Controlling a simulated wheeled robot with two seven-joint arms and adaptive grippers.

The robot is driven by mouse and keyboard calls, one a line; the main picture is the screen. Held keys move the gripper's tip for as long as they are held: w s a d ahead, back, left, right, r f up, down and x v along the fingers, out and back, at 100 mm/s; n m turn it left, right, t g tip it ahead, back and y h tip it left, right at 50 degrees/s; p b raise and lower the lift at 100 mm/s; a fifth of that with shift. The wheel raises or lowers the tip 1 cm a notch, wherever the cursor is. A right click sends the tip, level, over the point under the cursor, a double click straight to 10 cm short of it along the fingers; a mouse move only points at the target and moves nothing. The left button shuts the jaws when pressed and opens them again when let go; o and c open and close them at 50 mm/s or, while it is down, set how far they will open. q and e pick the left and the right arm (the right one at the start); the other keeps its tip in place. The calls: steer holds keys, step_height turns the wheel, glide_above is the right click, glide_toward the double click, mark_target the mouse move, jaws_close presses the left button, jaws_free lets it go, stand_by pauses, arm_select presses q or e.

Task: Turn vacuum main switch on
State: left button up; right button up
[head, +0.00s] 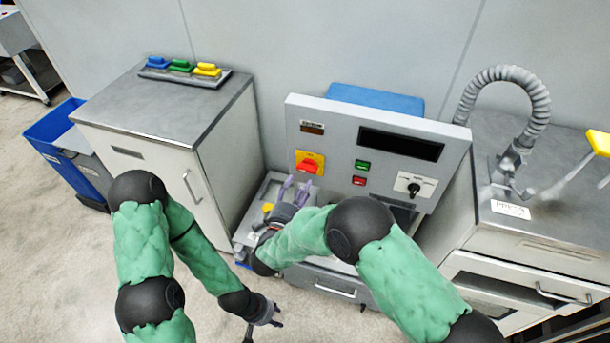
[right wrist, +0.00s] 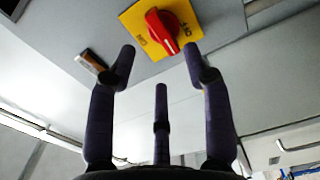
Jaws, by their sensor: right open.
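The main switch is a red rotary knob (head: 307,165) on a yellow square plate, at the left of the grey control panel (head: 340,128). The red knob (right wrist: 162,30) also shows at the top of the right wrist view, with small lettering on its plate. My right gripper (head: 289,187) is below and slightly left of the knob. In the right wrist view the right gripper (right wrist: 161,70) has its fingers spread and empty, with the knob beyond the fingertips and apart from them. My left gripper (head: 266,325) hangs low near the floor; its opening is unclear.
The panel also has a green button (head: 362,165), a red button (head: 359,181), a black selector (head: 413,188) and a dark display (head: 400,143). A cabinet (head: 165,110) stands left, a sink counter (head: 530,225) right. A blue bin (head: 60,140) stands far left.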

mark_target(306, 170)
steer(key=b+x, duration=0.2)
steer(key=x, duration=0.4)
steer(key=shift+w+d, duration=0.1)
steer(key=shift+w, duration=0.2)
jaws_close()
